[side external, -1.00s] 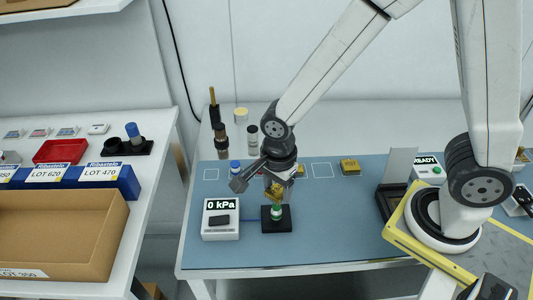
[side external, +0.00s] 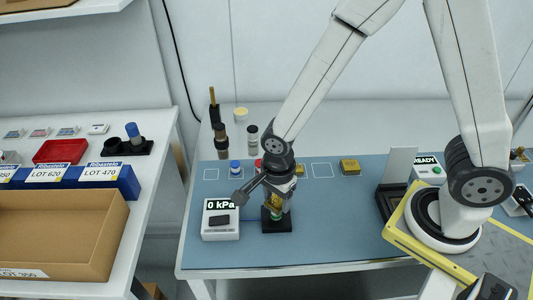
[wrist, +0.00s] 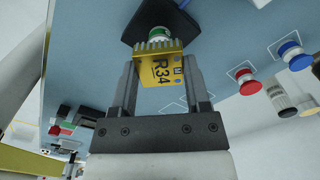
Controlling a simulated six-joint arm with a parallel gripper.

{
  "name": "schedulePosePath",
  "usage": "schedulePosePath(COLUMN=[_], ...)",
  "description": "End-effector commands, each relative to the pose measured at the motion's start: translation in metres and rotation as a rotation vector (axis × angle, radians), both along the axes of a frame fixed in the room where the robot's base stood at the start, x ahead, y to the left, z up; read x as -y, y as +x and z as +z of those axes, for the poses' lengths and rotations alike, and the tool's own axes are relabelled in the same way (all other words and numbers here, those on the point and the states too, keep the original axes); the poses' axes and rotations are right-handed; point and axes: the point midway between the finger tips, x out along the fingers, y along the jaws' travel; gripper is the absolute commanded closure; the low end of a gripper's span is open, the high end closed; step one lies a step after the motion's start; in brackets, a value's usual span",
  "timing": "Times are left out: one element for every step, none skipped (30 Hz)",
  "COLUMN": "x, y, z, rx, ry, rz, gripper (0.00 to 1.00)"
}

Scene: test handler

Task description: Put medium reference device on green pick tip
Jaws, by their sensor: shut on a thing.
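My gripper (side external: 278,203) is shut on a gold, finned device marked R34 (wrist: 163,70), and both fingers flank it in the wrist view. The green pick tip (wrist: 158,33) stands on a black base (side external: 277,226) directly beyond the device in the wrist view. In the side view my gripper is right above this base, pointing down. The device's far edge overlaps the green tip in the wrist view; whether they touch I cannot tell. The device is mostly hidden by the fingers in the side view.
A gauge reading 0 kPa (side external: 220,219) stands close left of the black base. A blue tip (side external: 235,168) and a red tip (wrist: 243,81) stand behind. Another gold device (side external: 350,167) lies on the blue mat at the back right. The front right mat is clear.

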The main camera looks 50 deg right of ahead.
Motion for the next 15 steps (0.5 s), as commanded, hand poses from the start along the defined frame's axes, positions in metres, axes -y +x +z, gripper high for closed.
schedulePosePath(x=[0.0000,0.0000,0.0000,0.0000,0.0000,0.0000,0.0000,0.0000,0.0000,0.0000,0.0000,0.0000,0.0000,0.0000,0.0000], y=[0.0000,0.0000,0.0001,0.0001,0.0001,0.0001,0.0001,0.0001,0.0001,0.0001,0.0001,0.0001,0.0001,0.0001,0.0001], z=[-0.0014,-0.0020,-0.0016,-0.0015,-0.0015,-0.0015,-0.0014,-0.0014,-0.0014,-0.0014,-0.0014,-0.0014,-0.0014,-0.0013,-0.0011], rx=[-0.001,-0.001,0.000,0.000,0.000,0.000,0.000,0.000,0.000,0.000,0.000,0.000,0.000,0.000,0.000], ry=[0.000,0.000,0.000,0.000,0.000,0.000,0.000,0.000,0.000,0.000,0.000,0.000,0.000,0.000,0.000], rz=[0.000,0.000,0.000,0.000,0.000,0.000,0.000,0.000,0.000,0.000,0.000,0.000,0.000,0.000,0.000], gripper=[0.97,0.97,0.27,0.17,0.08,0.04,0.04,0.04,0.04,0.04,0.04,0.04,0.04,0.04,0.04])
